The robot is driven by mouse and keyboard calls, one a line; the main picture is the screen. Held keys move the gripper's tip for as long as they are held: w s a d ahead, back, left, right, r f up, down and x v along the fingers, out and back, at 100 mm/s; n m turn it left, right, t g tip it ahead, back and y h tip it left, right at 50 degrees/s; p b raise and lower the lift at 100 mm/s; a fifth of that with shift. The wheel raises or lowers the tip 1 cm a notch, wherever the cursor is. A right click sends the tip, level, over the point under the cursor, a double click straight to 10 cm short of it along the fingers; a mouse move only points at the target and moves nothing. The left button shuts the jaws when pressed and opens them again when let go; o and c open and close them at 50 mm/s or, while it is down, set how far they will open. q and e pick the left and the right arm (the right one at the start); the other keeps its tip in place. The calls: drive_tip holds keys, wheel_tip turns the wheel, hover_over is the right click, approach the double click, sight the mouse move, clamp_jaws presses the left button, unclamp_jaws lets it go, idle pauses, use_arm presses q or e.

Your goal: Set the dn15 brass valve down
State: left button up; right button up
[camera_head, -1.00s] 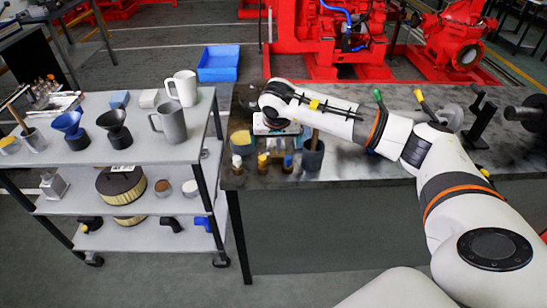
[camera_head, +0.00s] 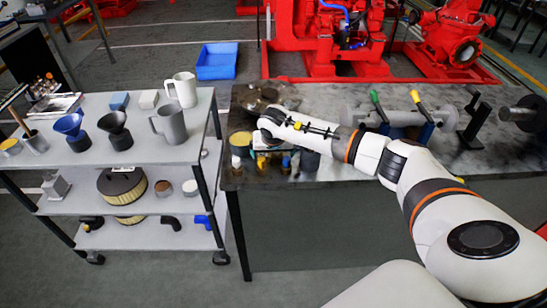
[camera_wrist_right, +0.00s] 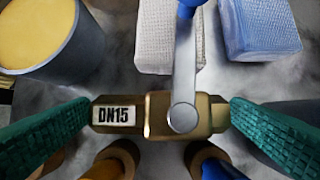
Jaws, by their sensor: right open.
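The DN15 brass valve (camera_wrist_right: 155,116) shows in the right wrist view, with a white DN15 label on its left end. Its grey lever points up the picture to a blue tip. The green-padded fingers of my right gripper (camera_wrist_right: 161,112) are open, one at each end of the valve; I cannot tell whether the pads touch it. The surface directly under the valve is hidden. In the head view my right gripper (camera_head: 267,151) is low over the left end of the workbench, and the valve cannot be made out there. My left gripper is not in view.
Close around the right gripper are a dark cup with a yellow top (camera_wrist_right: 50,35), a whitish block (camera_wrist_right: 155,38), a blue block (camera_wrist_right: 259,28) and small bottles. The workbench (camera_head: 420,158) holds more parts at right. A shelved cart (camera_head: 195,135) stands at left.

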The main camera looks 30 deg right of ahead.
drive_tip(key=shift+w+r, duration=0.1)
drive_tip(key=c, duration=1.1)
